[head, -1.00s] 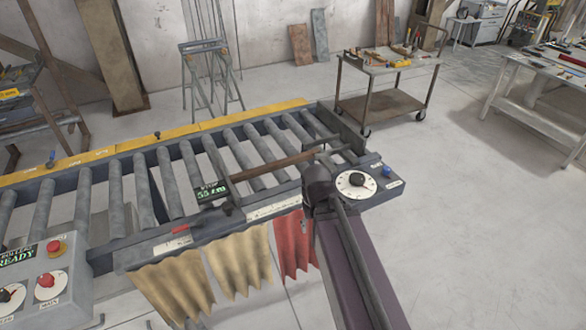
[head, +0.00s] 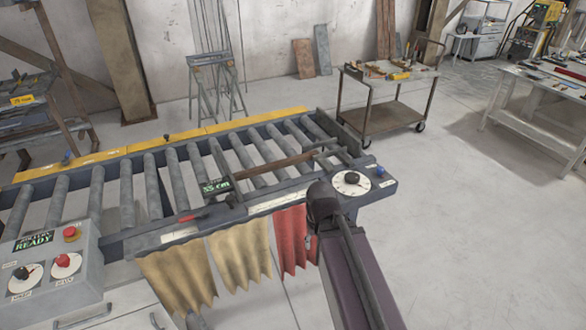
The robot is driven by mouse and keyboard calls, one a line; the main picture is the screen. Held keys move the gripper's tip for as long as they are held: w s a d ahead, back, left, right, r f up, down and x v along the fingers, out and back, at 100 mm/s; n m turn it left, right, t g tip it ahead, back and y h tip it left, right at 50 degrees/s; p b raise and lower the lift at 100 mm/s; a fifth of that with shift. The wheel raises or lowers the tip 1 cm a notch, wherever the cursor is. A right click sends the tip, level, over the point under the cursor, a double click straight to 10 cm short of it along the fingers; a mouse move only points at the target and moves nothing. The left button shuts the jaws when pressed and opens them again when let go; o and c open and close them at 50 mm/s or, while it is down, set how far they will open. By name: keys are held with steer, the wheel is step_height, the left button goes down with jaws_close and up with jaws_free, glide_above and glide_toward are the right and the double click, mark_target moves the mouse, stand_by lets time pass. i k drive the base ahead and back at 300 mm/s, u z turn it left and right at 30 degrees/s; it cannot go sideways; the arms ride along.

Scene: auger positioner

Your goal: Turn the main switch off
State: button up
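The control box (head: 88,268) stands at the left, at the near end of the roller conveyor. Its display reads READY. A red rotary knob (head: 62,261) on a white round plate sits on its front face, with a label below that seems to read MAIN. To its left is a dark selector knob (head: 24,273) on a similar plate. A red mushroom button (head: 71,234) sits above the red knob. My arm's purple link rises from the lower right to a dark joint, right of the box and well apart from it. My gripper does not show.
The roller conveyor (head: 155,192) crosses the view, with a stop carriage and display (head: 216,186). A dial box (head: 352,183) with a blue button is at its right end. Tan and red curtains (head: 291,240) hang below. A tool trolley (head: 382,115) stands behind. Floor at right is clear.

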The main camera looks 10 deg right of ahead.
mark_target(62, 260)
steer(key=k, duration=0.3)
steer(key=u, duration=0.25)
steer(key=i, duration=0.85)
steer(key=u, duration=0.65)
